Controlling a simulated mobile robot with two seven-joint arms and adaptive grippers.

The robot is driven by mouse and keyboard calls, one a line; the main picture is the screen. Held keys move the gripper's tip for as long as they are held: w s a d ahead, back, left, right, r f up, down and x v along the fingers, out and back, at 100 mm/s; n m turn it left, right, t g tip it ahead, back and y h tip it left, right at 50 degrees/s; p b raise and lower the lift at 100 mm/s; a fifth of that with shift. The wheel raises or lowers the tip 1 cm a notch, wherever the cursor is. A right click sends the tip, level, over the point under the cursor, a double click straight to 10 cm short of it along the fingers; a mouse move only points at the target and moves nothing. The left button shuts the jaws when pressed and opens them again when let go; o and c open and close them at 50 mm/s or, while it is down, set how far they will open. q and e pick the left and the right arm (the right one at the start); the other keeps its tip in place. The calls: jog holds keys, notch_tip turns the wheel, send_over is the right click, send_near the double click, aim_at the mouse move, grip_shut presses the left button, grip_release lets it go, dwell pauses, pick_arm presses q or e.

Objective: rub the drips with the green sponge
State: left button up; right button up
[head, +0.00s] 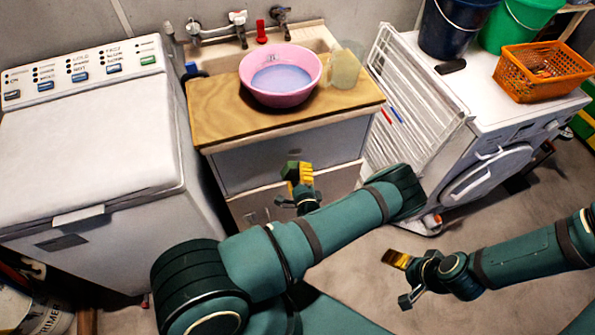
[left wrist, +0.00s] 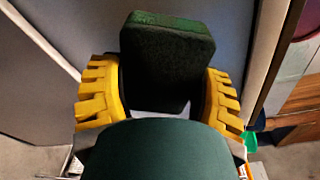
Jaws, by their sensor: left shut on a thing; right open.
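My left gripper (head: 300,178) is shut on the green sponge (head: 289,168), in front of the sink cabinet (head: 265,157). In the left wrist view the sponge (left wrist: 168,60) stands between the yellow fingers of the left gripper (left wrist: 160,98), its dark green face showing. I cannot tell whether the sponge touches the cabinet front. I cannot make out any drips in either view. My right gripper (head: 400,279) is open and empty, low over the floor at the lower right.
A pink basin (head: 279,92) of water and a clear jug (head: 343,68) stand on the wooden counter (head: 225,122). A white washer (head: 90,150) is at left. A white rack (head: 410,100) leans by the right machine, which bears an orange basket (head: 543,72). Floor (head: 365,262) is clear between the arms.

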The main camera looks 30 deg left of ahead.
aim_at(291, 153)
pick_arm(q)
jog(key=v, duration=0.3)
jog(key=shift+w+d+p, duration=0.15)
jog(key=shift+p, duration=0.2)
pick_arm(e)
jog(key=shift+r, duration=0.4)
pick_arm(q)
jog(key=shift+s+a+x, duration=0.1)
jog(key=shift+x, duration=1.05)
jog(key=shift+s+a+x, duration=0.1)
jog(key=shift+a+x, duration=0.05)
jog(key=shift+x, duration=0.95)
jog(key=shift+b+x, duration=0.35)
jog(key=shift+x, duration=0.85)
pick_arm(e)
jog(key=shift+w+d+f, duration=0.1)
jog(key=shift+w+f, duration=0.1)
jog(key=shift+w, duration=0.25)
jog(key=shift+w+d+f, duration=0.1)
jog(key=shift+w+f, duration=0.1)
jog(key=shift+w, duration=0.25)
pick_arm(q)
jog(key=shift+w+a+r, duration=0.1)
jog(key=shift+w+a, duration=0.5)
jog(key=shift+a, duration=0.3)
pick_arm(e)
jog(key=shift+f, duration=0.1)
